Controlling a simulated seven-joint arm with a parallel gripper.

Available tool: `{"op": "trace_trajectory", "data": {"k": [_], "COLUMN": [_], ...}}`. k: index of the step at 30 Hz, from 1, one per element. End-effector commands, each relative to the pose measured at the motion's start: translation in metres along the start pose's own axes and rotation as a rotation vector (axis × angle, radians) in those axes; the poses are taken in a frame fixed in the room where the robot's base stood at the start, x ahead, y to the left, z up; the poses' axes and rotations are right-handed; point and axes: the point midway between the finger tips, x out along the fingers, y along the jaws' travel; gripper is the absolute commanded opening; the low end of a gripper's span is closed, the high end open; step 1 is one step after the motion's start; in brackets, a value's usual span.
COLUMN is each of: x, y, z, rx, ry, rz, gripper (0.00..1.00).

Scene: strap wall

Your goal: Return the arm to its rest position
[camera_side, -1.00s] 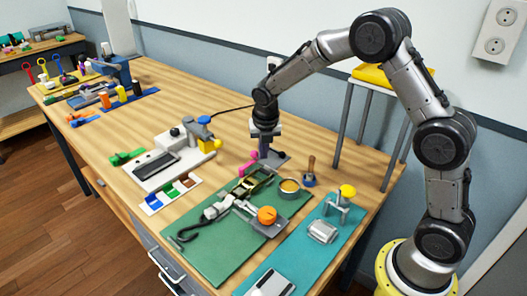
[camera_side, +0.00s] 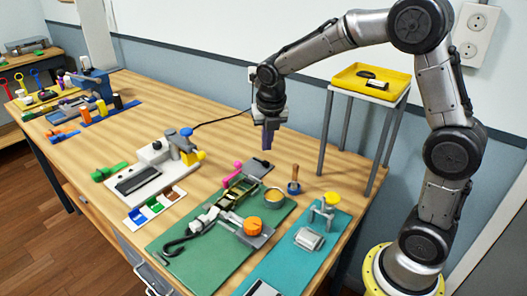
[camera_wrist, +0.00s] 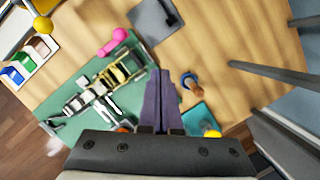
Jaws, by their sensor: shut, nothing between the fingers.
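My gripper (camera_side: 267,146) hangs pointing down above the back part of the wooden bench (camera_side: 215,108), clear of the tools. Its two purple-grey fingers are together with nothing between them, and they also show in the wrist view (camera_wrist: 160,76). The arm is raised and bent, reaching left from its yellow-ringed base. Below in the wrist view lie a green mat (camera_wrist: 66,88) with a strap and buckle assembly (camera_wrist: 110,80), and a dark grey plate (camera_wrist: 156,20).
A wooden-handled tool (camera_side: 294,186), pink piece (camera_side: 232,171) and teal mat (camera_side: 290,262) lie nearby. A grey-white machine (camera_side: 150,172) stands left. Bench surface behind it is largely clear.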

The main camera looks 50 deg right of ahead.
Motion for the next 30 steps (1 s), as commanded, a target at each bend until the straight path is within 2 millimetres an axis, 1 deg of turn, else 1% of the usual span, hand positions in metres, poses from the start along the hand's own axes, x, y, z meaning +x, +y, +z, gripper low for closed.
{"op": "trace_trajectory", "data": {"k": [3,11,13,14,16,17,18,20,21,23,24,27,30], "x": [-0.004,-0.004,-0.008,-0.012,-0.030,-0.040,-0.055,-0.079,-0.095,-0.116,-0.128,-0.148,-0.159], "y": [-0.001,-0.001,0.000,0.001,0.002,0.002,0.000,-0.006,-0.011,-0.021,-0.028,-0.045,-0.060], "z": [0.001,0.001,0.001,0.002,0.005,0.004,0.002,-0.007,-0.016,-0.033,-0.045,-0.075,-0.102], "rx": [0.001,0.000,-0.001,-0.001,0.001,0.001,0.003,0.017,0.056,0.160,0.249,0.498,0.741], "ry": [-0.001,-0.001,-0.008,-0.017,-0.051,-0.067,-0.090,-0.122,-0.139,-0.153,-0.156,-0.142,-0.109], "rz": [0.001,0.001,0.006,0.013,0.037,0.050,0.069,0.101,0.126,0.168,0.195,0.264,0.320], "gripper": [0.00,0.00,0.00,0.00,0.00,0.00,0.00,0.00,0.00,0.00,0.00,0.00,0.00]}}
